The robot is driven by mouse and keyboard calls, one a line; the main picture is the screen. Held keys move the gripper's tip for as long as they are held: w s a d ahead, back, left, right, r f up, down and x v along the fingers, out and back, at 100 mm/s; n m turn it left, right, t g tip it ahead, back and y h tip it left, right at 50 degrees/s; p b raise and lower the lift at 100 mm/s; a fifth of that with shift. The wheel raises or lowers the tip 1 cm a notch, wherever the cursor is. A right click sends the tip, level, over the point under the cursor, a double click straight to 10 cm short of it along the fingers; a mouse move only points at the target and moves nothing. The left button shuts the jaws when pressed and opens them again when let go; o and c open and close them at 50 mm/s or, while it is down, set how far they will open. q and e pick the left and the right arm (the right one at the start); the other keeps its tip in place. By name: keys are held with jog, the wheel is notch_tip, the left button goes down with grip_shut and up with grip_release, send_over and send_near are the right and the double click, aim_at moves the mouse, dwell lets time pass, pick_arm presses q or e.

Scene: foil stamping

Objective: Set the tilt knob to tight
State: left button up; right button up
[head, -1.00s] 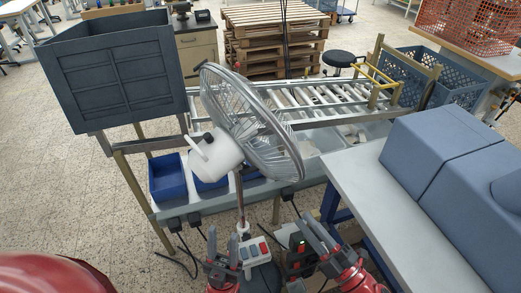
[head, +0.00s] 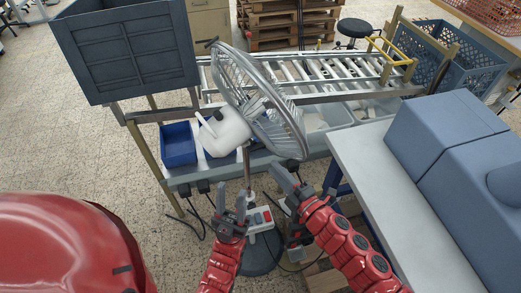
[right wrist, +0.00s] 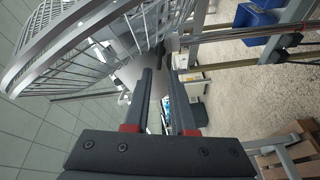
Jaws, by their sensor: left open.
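A pedestal fan stands in the middle of the head view, with a tilted wire cage (head: 268,100) and a white motor housing (head: 225,132) on a thin pole (head: 247,172). I cannot make out the tilt knob or its setting. My left gripper (head: 231,208) is below the motor housing, left of the pole, open and empty. My right gripper (head: 286,172) is raised just right of the pole, under the cage. In the right wrist view my right gripper (right wrist: 158,76) has its fingers apart with nothing held, and the cage (right wrist: 85,50) is close at upper left.
A control panel (head: 259,219) with red and grey buttons sits low on the fan's pole. A bench with blue bins (head: 178,146) and a roller conveyor (head: 330,75) stand behind. A grey table (head: 385,180) with blue-grey boxes (head: 450,140) is at right.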

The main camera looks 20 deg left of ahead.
aim_at(257, 149)
jog(key=p+x, duration=0.2)
jog(key=x, duration=0.5)
jog(key=shift+r, duration=0.15)
jog(key=shift+w+a+f, duration=0.2)
jog(key=shift+w+a, duration=0.15)
jog(key=shift+a, duration=0.1)
grip_shut()
